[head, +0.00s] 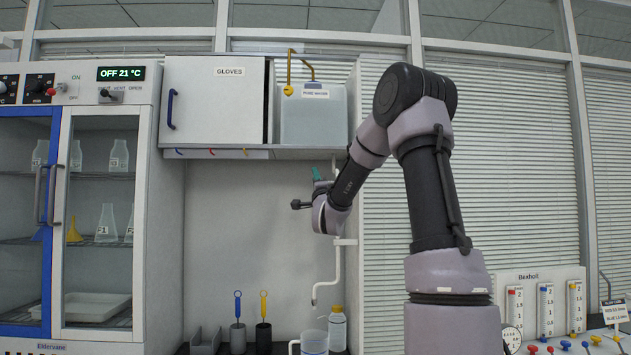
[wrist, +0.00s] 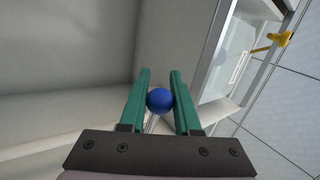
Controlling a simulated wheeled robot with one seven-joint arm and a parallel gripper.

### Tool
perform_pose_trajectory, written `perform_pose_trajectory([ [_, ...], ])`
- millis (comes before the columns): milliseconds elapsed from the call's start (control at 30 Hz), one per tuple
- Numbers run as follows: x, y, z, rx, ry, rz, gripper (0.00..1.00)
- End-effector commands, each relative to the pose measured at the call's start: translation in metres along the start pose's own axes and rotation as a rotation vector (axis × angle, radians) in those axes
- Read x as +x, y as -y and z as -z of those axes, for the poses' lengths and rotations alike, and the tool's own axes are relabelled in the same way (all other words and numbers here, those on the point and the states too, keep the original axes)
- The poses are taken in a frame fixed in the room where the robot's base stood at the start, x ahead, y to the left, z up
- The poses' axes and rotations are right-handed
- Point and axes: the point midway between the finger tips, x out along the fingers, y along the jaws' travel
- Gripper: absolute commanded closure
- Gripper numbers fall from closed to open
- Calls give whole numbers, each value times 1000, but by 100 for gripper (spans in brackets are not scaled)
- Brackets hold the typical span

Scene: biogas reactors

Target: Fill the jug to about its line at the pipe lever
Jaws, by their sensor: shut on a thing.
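My gripper (wrist: 160,88) is shut on a blue ball knob (wrist: 159,101), which sits between its two green fingers. The knob looks like the end of the pipe lever, but the rest of the lever is hidden. In the head view my gripper (head: 317,175) is raised in front of the wall, beside the white pipe (head: 337,262). The pipe runs down and bends to a spout at its lower left. The clear jug (head: 314,343) stands below the spout at the bottom edge, handle to the left. Its line and any liquid level cannot be made out.
A yellow-capped bottle (head: 337,329) stands close to the jug's right. Brush holders (head: 263,337) stand to its left. A gloves cabinet (head: 214,100) and a pure water tank (head: 313,117) are above. A Bexholt panel (head: 540,300) is at right.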

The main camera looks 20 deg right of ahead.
Motion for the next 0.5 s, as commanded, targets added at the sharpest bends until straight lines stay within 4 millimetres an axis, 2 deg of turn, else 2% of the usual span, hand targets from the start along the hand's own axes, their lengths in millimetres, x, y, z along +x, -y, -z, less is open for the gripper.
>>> perform_pose_trajectory([
  [367, 1, 1, 1, 3, -4, 2, 100],
  [400, 1, 1, 1, 3, -4, 3, 57],
  [500, 1, 1, 1, 3, -4, 2, 56],
])
